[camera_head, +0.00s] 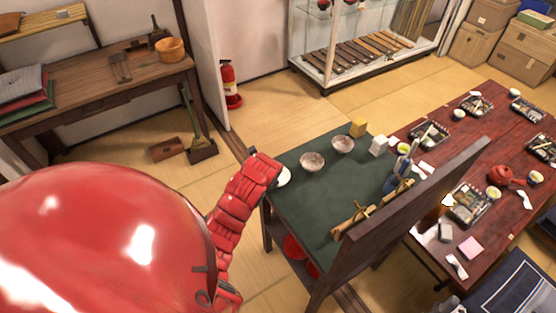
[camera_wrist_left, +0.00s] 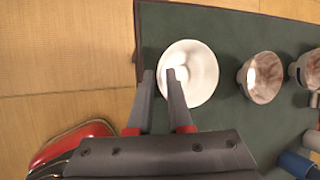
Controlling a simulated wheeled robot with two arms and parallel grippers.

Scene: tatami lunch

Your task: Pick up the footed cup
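A white round cup (camera_wrist_left: 202,66) stands near the corner of the dark green table top. In the head view only a part of this cup (camera_head: 285,178) shows beside my red left arm; its foot is hidden. My left gripper (camera_wrist_left: 160,73) is open. In the left wrist view one finger lies left of the cup's left rim and the other overlaps the cup's inside. I cannot tell how high the fingertips are or whether they touch it. Two speckled grey-brown bowls (camera_head: 312,162) (camera_head: 343,144) stand farther along the table. My right gripper is not in view.
The green table top (camera_head: 305,205) also holds a yellow block (camera_head: 358,127), a white block (camera_head: 378,146), blue-and-white items (camera_head: 400,165) and a bamboo-like piece (camera_head: 352,218). A dark upright panel (camera_head: 420,210) borders its right side. Its middle is clear.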

